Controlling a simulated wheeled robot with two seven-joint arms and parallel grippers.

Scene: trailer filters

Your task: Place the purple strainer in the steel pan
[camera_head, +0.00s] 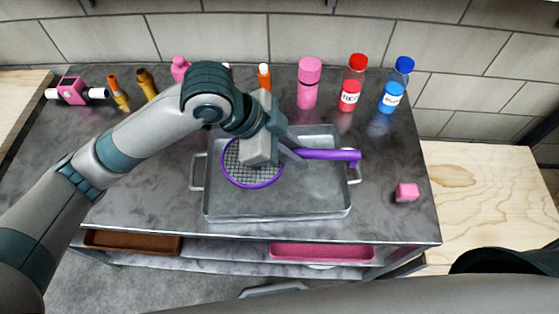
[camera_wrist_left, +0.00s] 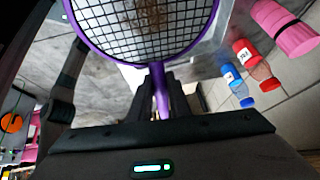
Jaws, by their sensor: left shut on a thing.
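The purple strainer (camera_head: 252,186) has a round mesh head and a long purple handle. In the head view it overlaps the left part of the steel pan (camera_head: 280,206), with its handle pointing right toward the pan's right side. I cannot tell whether it touches the pan's floor. My left gripper (camera_head: 293,155) is shut on the strainer's handle near the head. The left wrist view shows the handle (camera_wrist_left: 158,92) between the fingers, and the mesh holds some brown bits. The left hand hides part of the mesh. My right gripper is not in view.
Behind the pan stand a pink bottle (camera_head: 308,84), a red bottle (camera_head: 351,84) and a blue bottle (camera_head: 396,86). A pink block (camera_head: 406,192) lies right of the pan. A brown tray (camera_head: 133,243) and a pink tray (camera_head: 322,252) sit on the shelf below.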

